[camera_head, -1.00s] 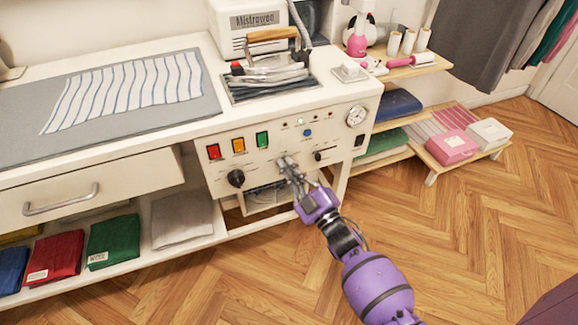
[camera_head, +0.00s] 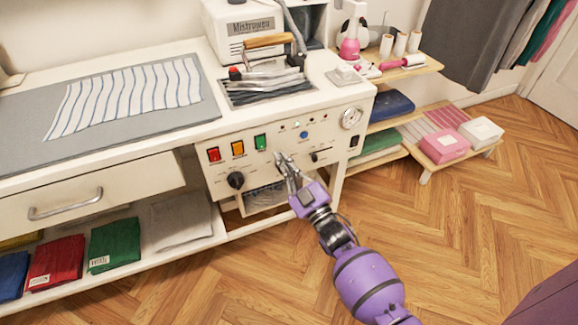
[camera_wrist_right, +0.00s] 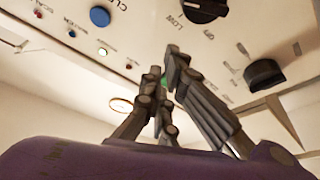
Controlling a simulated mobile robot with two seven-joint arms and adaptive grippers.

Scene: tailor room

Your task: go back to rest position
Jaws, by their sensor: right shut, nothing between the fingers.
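My right gripper (camera_head: 286,165) is purple with grey fingers. In the head view it is in front of the ironing station's control panel (camera_head: 270,165), below the green switch and between the two black knobs. Its fingers are together and empty. In the right wrist view the closed fingers (camera_wrist_right: 172,62) point toward the panel, near a black knob (camera_wrist_right: 204,8); whether they touch the panel cannot be told. My left gripper is not in view.
The iron (camera_head: 268,80) rests on its plate on the worktop, beside a striped cloth (camera_head: 125,97). A half-open drawer (camera_head: 90,192) juts out at left. Folded cloths (camera_head: 115,243) lie on the shelf below. A pink box (camera_head: 445,146) sits on the low right shelf. Wooden floor at right is clear.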

